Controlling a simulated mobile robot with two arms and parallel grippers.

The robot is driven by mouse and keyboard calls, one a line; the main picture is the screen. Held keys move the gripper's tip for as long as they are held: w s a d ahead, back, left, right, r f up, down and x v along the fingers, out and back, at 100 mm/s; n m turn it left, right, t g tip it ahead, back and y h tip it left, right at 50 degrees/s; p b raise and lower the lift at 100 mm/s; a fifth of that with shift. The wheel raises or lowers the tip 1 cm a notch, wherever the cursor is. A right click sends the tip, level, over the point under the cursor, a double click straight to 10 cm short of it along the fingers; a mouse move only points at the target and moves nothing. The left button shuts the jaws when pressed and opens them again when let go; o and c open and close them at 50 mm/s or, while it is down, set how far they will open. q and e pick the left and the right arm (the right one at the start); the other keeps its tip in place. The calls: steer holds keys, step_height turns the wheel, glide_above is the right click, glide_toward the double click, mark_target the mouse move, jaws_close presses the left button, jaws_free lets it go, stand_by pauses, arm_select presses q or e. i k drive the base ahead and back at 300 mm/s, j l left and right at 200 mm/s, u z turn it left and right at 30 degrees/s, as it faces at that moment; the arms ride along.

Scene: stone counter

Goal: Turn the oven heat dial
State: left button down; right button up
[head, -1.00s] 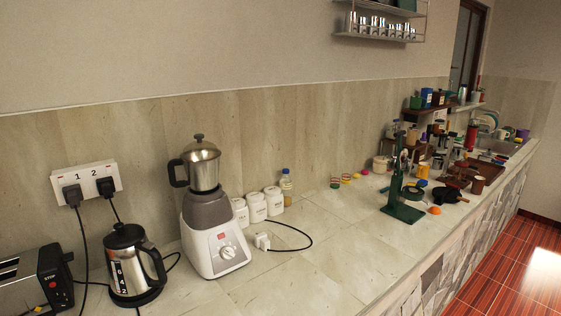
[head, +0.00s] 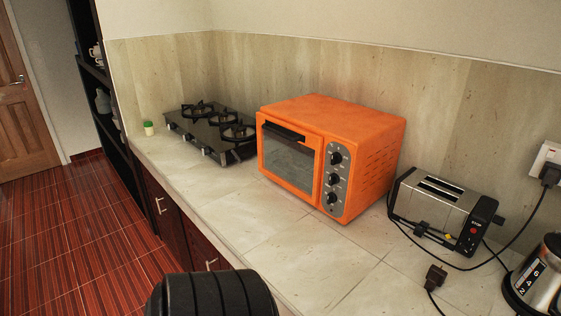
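An orange countertop oven (head: 357,120) stands on the stone counter in the middle of the head view, its front facing the lower left. Its glass door (head: 288,155) is closed. Neither of my grippers shows in this view.
A black gas hob (head: 212,132) with a small green-lidded jar (head: 149,128) is left of the oven. A toaster (head: 440,212) with a cord, a loose black plug (head: 435,277) and a kettle (head: 540,280) are to the right. The counter before the oven (head: 275,225) is clear.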

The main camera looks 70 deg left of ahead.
mark_target(335, 158)
steer(key=u, duration=1.85)
steer(key=i+j, duration=0.1)
steer(key=j, duration=0.15)
steer(key=i+j+z, duration=0.15)
steer(key=j, duration=0.15)
steer(key=k, duration=0.05)
